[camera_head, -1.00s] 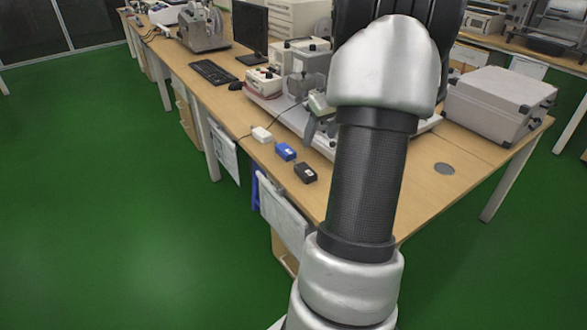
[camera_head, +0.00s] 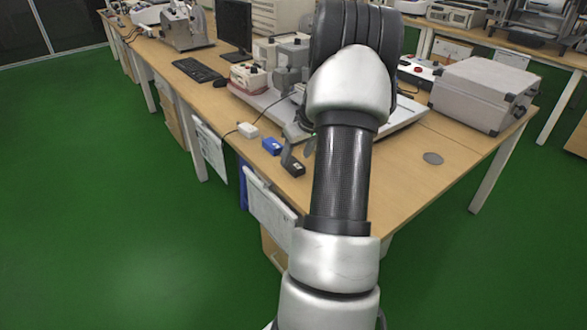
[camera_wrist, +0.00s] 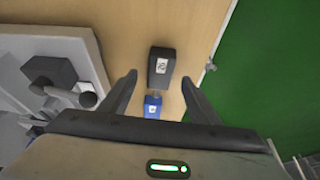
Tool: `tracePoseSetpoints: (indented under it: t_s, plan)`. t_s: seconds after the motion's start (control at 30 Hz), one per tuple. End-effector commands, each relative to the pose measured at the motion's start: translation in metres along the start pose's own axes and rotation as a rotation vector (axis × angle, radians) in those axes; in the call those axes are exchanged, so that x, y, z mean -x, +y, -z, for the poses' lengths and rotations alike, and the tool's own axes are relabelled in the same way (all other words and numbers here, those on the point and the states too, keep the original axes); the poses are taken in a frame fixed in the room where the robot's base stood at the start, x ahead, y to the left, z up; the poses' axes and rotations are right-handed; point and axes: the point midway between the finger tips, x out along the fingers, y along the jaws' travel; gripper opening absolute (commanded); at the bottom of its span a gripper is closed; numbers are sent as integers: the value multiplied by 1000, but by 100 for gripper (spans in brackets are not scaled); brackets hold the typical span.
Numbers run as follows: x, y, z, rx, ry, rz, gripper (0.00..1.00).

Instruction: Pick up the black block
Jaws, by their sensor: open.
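The black block (camera_head: 293,167) lies on the wooden table near its front edge, with a white label on top. In the wrist view the black block (camera_wrist: 161,67) lies beyond the fingertips, between their lines and apart from them. My gripper (camera_wrist: 157,80) is open and empty above the table. In the head view a finger of my gripper (camera_head: 292,148) shows just behind the black block, partly hidden by my arm. The blue block (camera_head: 271,146) lies left of the black one; it also shows between the fingers in the wrist view (camera_wrist: 152,106).
A white block (camera_head: 247,130) lies left of the blue one. A light-grey machine platform (camera_head: 262,100) with equipment stands behind the blocks. A silver case (camera_head: 482,92) stands at the right of the table (camera_head: 400,190). The table edge drops to green floor (camera_wrist: 262,60).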

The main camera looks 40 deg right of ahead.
Motion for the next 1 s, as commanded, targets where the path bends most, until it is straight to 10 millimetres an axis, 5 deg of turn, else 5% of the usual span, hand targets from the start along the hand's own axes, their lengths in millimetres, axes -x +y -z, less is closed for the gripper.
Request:
tracePoseSetpoints:
  t_s: [0.17,0.4,0.67,1.0]
  plan:
    - [-28,0,0,1,0,0,56]
    - [-29,0,0,0,0,0,56]
    - [-29,0,0,0,0,0,12]
    - [-20,1,4,1,2,-2,10]
